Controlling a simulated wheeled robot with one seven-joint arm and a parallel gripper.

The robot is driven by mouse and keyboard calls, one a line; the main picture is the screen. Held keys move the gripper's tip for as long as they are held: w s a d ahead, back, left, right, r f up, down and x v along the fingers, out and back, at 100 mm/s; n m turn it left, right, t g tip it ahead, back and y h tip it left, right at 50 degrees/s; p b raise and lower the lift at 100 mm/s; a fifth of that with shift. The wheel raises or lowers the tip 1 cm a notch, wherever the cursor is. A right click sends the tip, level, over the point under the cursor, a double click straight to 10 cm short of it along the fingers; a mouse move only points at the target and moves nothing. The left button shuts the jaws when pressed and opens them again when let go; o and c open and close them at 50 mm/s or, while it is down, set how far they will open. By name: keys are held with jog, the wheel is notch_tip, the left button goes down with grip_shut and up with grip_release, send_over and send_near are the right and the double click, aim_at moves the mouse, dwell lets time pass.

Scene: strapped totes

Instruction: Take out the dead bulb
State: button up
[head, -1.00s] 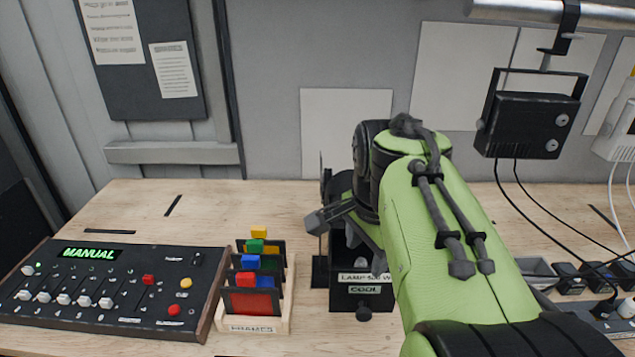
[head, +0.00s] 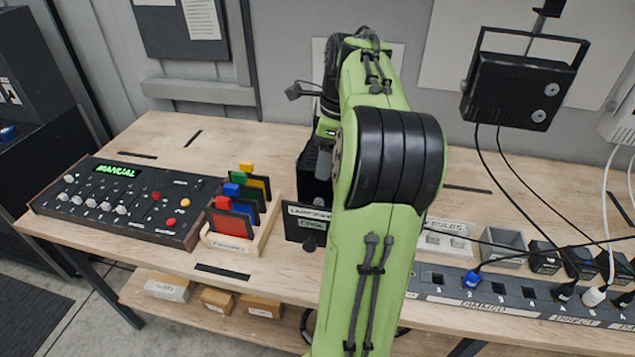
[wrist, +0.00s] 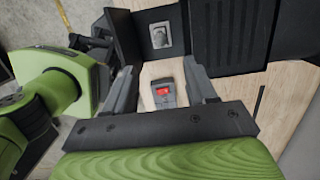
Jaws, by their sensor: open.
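The black lamp housing (head: 306,225) stands on the bench, with a label partly reading LAMP and a COOL sign on its front. My arm covers much of it in the head view. In the wrist view, black panels (wrist: 130,38) stand ahead of my gripper (wrist: 160,68), around a pale square plate with a small grey rounded piece (wrist: 161,38). I cannot tell whether that piece is the bulb. My gripper is open, its two fingers apart, with nothing held. A small grey block with a red face (wrist: 164,92) shows between the fingers, above bare wood.
A frame rack (head: 235,240) and control desk (head: 125,205) reading MANUAL stand left of the housing. A tray (head: 447,240), partly reading BULBS, a grey bin (head: 503,247) and a dimmer strip (head: 500,295) lie right. A black floodlight (head: 518,90) hangs above, its cables trailing down.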

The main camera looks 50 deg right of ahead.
aim_at(320, 199)
jog(key=f+b, duration=0.1)
jog(key=f, duration=0.3)
jog(key=w+f+b, duration=0.1)
jog(key=f, duration=0.3)
jog(key=f+b, duration=0.1)
jog(key=f, duration=0.4)
jog(key=shift+w+a+b, duration=0.3)
jog(key=shift+b, duration=0.1)
grip_shut()
jog(key=c, duration=0.8)
grip_release()
grip_shut()
notch_tip(320, 199, up, 5)
jog(key=p, duration=0.5)
jog(key=shift+r+p, duration=0.2)
jog(key=shift+p, duration=0.2)
jog(key=shift+f, duration=0.1)
